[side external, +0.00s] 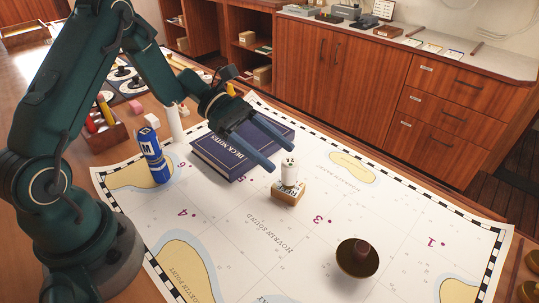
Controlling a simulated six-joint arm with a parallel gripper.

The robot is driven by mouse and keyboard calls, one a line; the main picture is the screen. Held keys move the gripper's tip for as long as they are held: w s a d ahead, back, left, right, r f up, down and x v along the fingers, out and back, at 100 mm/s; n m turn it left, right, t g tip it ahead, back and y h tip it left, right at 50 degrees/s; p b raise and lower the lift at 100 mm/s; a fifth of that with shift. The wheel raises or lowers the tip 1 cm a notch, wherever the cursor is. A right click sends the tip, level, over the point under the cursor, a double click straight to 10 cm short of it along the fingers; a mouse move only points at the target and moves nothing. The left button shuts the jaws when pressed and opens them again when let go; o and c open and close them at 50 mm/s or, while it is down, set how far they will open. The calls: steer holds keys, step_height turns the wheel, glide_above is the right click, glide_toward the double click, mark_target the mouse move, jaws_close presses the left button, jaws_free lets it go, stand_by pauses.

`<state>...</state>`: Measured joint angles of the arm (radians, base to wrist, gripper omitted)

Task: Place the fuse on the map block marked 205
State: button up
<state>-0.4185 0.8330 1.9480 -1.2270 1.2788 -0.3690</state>
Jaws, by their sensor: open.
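A short white cylinder with dark marks on its top, which looks like the fuse (289,172), stands upright on a small wooden block (287,196). The block has a pale label with dark print that I cannot read surely; no 205 is legible. The block sits on the chart (235,225) near its middle. My gripper (282,158) reaches in from the upper left. Its two long blue-grey fingers are apart, with tips close to the fuse's upper left in the picture. Nothing is held between them. Whether they touch the fuse cannot be told.
A dark blue book (222,158) lies under the fingers. A blue can (154,156) and a white cylinder (175,124) stand to the left. A dark round, knobbed object (357,262) stands at front right. The chart between block and right edge is mostly clear.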

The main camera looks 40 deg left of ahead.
steer(key=s+a+r+m+t+y, duration=0.1)
steer(key=s+a+r+m+y, duration=0.1)
steer(key=s+r+m+y, duration=0.2)
steer(key=s+a+r+m+t+y, duration=0.2)
steer(key=s+r+m+y, duration=0.2)
steer(key=s+m+y, duration=0.5)
steer(key=s+m, duration=0.4)
steer(key=m, duration=0.3)
steer(key=shift+r, duration=0.4)
